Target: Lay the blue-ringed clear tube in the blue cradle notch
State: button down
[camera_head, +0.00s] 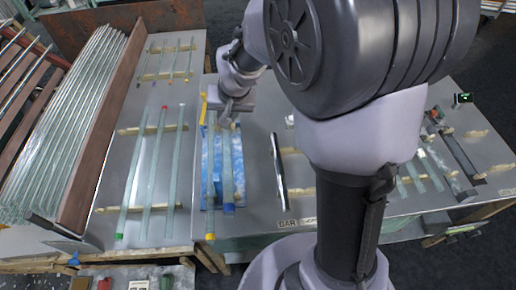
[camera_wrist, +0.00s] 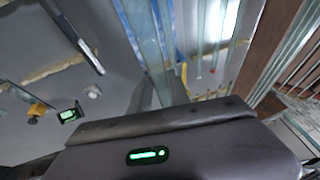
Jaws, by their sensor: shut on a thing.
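The blue-ringed clear tube (camera_head: 228,165) shows its blue end toward the near side in the head view. It runs lengthwise above a blue-patterned board (camera_head: 237,150). My gripper (camera_head: 229,122) is at the tube's far part, shut on it. In the wrist view my gripper (camera_wrist: 160,88) shows its fingers around the greenish clear tube (camera_wrist: 139,35). A yellow-ended tube (camera_head: 210,180) lies close to its left in the head view. I cannot make out the blue cradle notch, nor tell whether the held tube touches the board.
Several tubes (camera_head: 148,170) rest on wooden strips at left, beside a brown upright board (camera_head: 103,130). A dark bar (camera_head: 279,165) lies to the right of the blue board. My arm hides much of the right side. Bare grey table shows between these things.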

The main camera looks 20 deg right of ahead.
jog(key=shift+a+f+b, duration=0.15)
jog(key=shift+f+b, duration=5.45)
jog(key=shift+f, duration=3.9)
jog(key=c, duration=1.6)
grip_release()
jog(key=o, duration=0.4)
